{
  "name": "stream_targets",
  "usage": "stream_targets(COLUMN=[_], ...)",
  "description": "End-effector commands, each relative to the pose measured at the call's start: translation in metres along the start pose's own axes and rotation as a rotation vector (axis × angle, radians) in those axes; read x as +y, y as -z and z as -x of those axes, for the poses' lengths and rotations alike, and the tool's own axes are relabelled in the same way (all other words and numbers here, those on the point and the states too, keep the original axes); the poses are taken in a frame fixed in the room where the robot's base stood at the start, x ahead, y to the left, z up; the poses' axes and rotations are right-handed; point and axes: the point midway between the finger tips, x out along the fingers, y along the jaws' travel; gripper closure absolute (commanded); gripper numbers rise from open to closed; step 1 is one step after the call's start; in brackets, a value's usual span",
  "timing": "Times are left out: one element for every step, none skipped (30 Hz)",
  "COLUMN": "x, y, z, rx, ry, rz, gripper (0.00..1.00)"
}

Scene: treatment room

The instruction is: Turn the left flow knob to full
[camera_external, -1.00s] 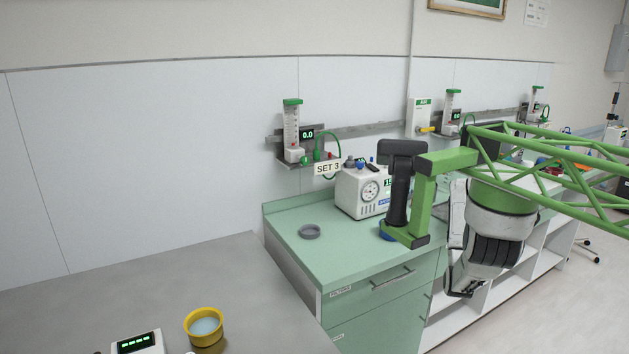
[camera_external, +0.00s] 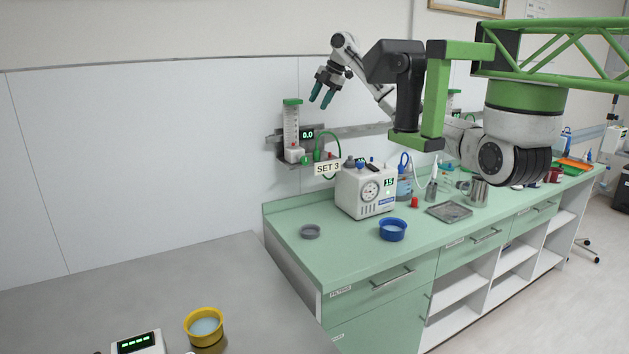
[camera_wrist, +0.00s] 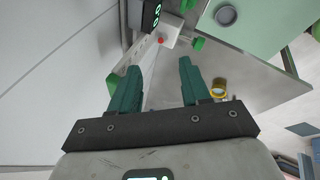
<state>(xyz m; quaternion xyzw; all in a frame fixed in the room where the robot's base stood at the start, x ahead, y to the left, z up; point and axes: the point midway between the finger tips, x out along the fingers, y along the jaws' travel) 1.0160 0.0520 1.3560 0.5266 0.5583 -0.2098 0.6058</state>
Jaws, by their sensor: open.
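The left flowmeter (camera_external: 291,126) is a clear upright tube with a green cap, mounted on the wall rail above the green counter. Its display (camera_external: 307,135) reads 0.0. A white block (camera_external: 294,155) sits at its foot; the knob itself is too small to make out clearly. My gripper (camera_external: 321,99) is open and empty, with teal fingers pointing down, above and slightly right of the flowmeter. In the wrist view, beyond the open fingers (camera_wrist: 160,68), a white block (camera_wrist: 168,30) with a red spot and the dark display (camera_wrist: 151,14) show near the top.
A SET 3 sign (camera_external: 327,169) and a green hose hang beside the flowmeter. A white device with a gauge (camera_external: 365,190), a grey ring (camera_external: 310,231) and a blue bowl (camera_external: 393,230) stand on the counter (camera_external: 340,255). A yellow bowl (camera_external: 204,327) is on the grey table.

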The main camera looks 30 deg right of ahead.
Motion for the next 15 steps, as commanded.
stream_targets(x=[0.011, 0.014, 0.018, 0.020, 0.023, 0.025, 0.027, 0.028, 0.029, 0.029, 0.026, 0.022, 0.019, 0.017, 0.013], y=[0.021, 0.032, 0.046, 0.055, 0.065, 0.077, 0.086, 0.095, 0.106, 0.114, 0.118, 0.121, 0.120, 0.120, 0.118], z=[0.015, 0.020, 0.026, 0.030, 0.035, 0.040, 0.043, 0.046, 0.048, 0.049, 0.044, 0.035, 0.028, 0.022, 0.014], rx=[0.019, 0.032, 0.048, 0.060, 0.070, 0.085, 0.095, 0.103, 0.113, 0.114, 0.112, 0.102, 0.089, 0.076, 0.058], ry=[0.024, 0.039, 0.057, 0.071, 0.085, 0.103, 0.116, 0.132, 0.156, 0.176, 0.198, 0.225, 0.242, 0.256, 0.272], rz=[0.061, 0.096, 0.141, 0.171, 0.201, 0.237, 0.261, 0.282, 0.302, 0.310, 0.300, 0.272, 0.243, 0.214, 0.173], gripper=[0.53, 0.53, 0.53, 0.53, 0.53, 0.53, 0.53, 0.53, 0.53, 0.53, 0.53, 0.53, 0.53, 0.53, 0.53])
